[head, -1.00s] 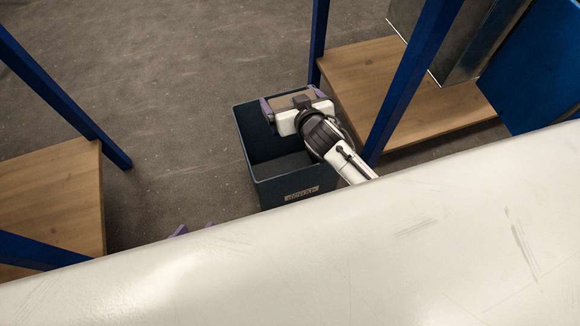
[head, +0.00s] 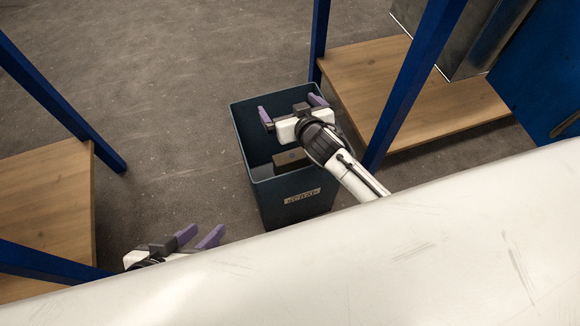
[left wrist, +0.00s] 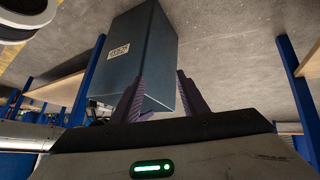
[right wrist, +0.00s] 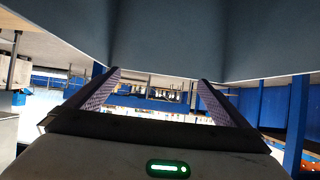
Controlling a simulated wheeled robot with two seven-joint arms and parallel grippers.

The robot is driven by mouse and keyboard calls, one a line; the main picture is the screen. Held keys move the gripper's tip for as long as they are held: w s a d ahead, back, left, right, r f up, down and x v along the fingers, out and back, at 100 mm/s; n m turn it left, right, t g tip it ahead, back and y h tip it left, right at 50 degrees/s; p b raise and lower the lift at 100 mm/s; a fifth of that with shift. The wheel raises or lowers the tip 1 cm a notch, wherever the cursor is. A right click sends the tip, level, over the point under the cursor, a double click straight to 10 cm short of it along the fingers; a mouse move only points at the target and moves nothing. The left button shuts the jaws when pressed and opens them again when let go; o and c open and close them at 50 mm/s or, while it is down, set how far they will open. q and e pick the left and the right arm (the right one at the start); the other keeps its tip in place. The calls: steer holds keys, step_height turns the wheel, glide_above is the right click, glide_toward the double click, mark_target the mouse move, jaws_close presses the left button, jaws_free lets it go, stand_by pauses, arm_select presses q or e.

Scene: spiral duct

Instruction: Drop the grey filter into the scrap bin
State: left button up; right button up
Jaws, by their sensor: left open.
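The scrap bin (head: 292,200) is a dark blue-grey open box with a label on its front, standing on the floor. The grey filter (head: 290,158), a small brownish-grey block, shows inside the bin near its front wall, below my right gripper. I cannot tell whether it is resting or still falling. My right gripper (head: 291,108) is over the bin's opening, with its purple fingers wide apart and empty; its fingers also show apart in the right wrist view (right wrist: 158,80). My left gripper (head: 200,236) is open and empty, low and left of the bin. The left wrist view shows the bin (left wrist: 150,50) beyond its fingers.
A blue-framed rack with a wooden shelf (head: 370,65) stands close to the right of the bin. Another wooden shelf (head: 45,195) is at the left. A large white surface (head: 330,260) crosses the foreground. Bare floor (head: 170,80) lies behind and left.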

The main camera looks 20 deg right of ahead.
steer(key=shift+s, duration=0.1)
arm_select(q)
steer(key=p, duration=0.1)
steer(key=a+r+n+t+p, duration=0.1)
steer(key=a+r+p, duration=0.1)
steer(key=p, duration=0.1)
steer(key=shift+s+a+r+t+y, duration=0.15)
steer(key=shift+s+r+t+y, duration=0.15)
steer(key=shift+t+y, duration=0.1)
arm_select(e)
steer(key=v, duration=1)
steer(key=shift+r, duration=0.1)
